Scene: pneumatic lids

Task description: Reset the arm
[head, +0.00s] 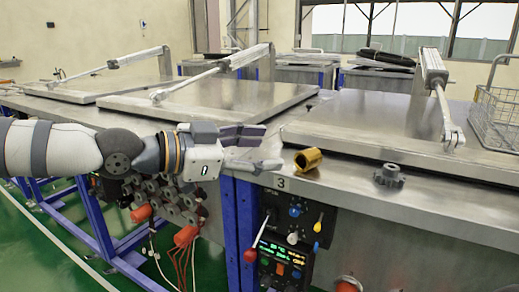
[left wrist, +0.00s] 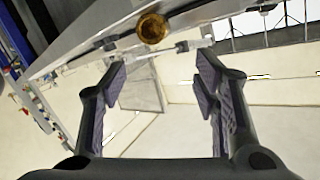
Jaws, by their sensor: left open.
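My left arm reaches in from the left of the head view, in front of the metal bench. My left gripper (head: 264,148) points right, with its fingers apart and nothing between them. In the left wrist view the two fingers of my left gripper (left wrist: 160,68) are spread wide, with empty space between. A brass-coloured cylindrical part (head: 308,160) lies on the bench edge just right of the fingertips, apart from them. It also shows at the top of the left wrist view (left wrist: 152,28). My right gripper is in neither view.
A grey gear (head: 388,175) sits on the bench edge further right. Flat metal lids (head: 400,118) with pneumatic cylinders (head: 437,85) cover the benches. A wire basket (head: 497,118) stands at the right. A control panel (head: 290,235) with levers is below the front edge.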

